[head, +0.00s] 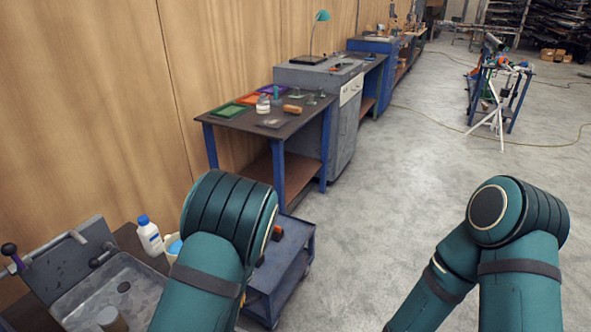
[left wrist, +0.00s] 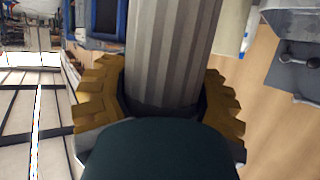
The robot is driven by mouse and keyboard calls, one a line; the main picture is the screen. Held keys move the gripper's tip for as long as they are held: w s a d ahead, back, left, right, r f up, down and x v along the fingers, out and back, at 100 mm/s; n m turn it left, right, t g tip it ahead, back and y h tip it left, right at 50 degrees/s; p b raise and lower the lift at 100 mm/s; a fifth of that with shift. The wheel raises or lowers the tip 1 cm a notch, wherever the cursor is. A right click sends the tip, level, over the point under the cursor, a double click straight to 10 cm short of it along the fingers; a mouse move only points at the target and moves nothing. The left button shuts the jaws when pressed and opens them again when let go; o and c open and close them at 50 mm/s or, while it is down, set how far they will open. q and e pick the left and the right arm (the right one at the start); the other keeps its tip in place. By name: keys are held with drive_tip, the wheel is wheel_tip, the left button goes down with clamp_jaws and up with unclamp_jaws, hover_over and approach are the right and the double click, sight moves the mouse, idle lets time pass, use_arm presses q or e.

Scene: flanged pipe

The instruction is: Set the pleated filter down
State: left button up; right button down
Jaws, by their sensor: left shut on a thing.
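In the left wrist view the pleated filter (left wrist: 172,45) is a grey cylinder with lengthwise ridges, running up out of the top of the picture. My left gripper (left wrist: 163,92) is shut on it, with yellow toothed finger pads on both sides. The dark gripper body hides the filter's near end. In the head view the left gripper is out of the picture. A small brownish-grey cylinder (head: 111,319) shows at the bottom edge in front of the sink; I cannot tell whether it is the filter. My right gripper is in neither view.
A grey metal sink (head: 75,301) is at the lower left, with a white blue-capped bottle (head: 149,238) beside it. A low blue cart (head: 284,270) stands right of my left arm. A workbench (head: 225,122) with trays and jars stands behind.

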use_arm(q)
drive_tip(key=shift+w+r+m+h, duration=0.25)
drive_tip(key=shift+r+h, duration=0.1)
drive_tip(key=shift+r, duration=0.2)
drive_tip(key=shift+w+r+m+h, duration=0.15)
drive_tip(key=shift+r+m+h, duration=0.2)
drive_tip(key=shift+r, duration=0.2)
drive_tip(key=shift+w+r+m+h, duration=0.2)
drive_tip(key=shift+r+h, duration=0.2)
drive_tip(key=shift+r, duration=0.15)
drive_tip(key=shift+r, duration=0.1)
drive_tip(key=shift+w+r, duration=0.15)
drive_tip(key=shift+r, duration=0.35)
